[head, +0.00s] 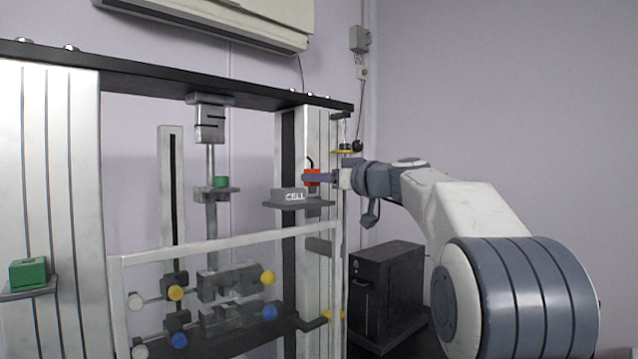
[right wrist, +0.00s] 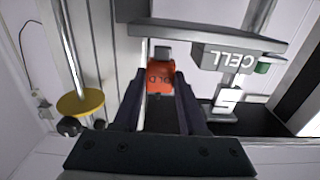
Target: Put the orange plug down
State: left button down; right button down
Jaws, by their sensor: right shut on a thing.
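The orange plug (head: 312,175) is a small orange-red block beside the machine's right column in the head view. In the right wrist view the orange plug (right wrist: 160,78) shows dark lettering and sits between the fingers. My right gripper (head: 318,178) is shut on it; its two dark fingers (right wrist: 160,95) lie on either side of the plug. The plug is just above and behind the grey shelf labelled CELL (head: 290,196). Whether the plug touches the shelf or column, I cannot tell. My left gripper is in neither view.
A green block (head: 28,272) sits on a left bracket, and another green block (head: 221,182) on a middle bracket. A clear guard frame (head: 230,243) stands in front of the machine. A yellow disc (right wrist: 80,103) is near the gripper. A black cabinet (head: 386,295) stands at right.

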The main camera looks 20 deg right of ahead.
jog(key=shift+f, duration=0.6)
jog(key=shift+f+b, duration=0.25)
jog(key=shift+b, duration=0.1)
jog(key=shift+c, duration=2.3)
grip_release()
jog(key=shift+r, duration=0.2)
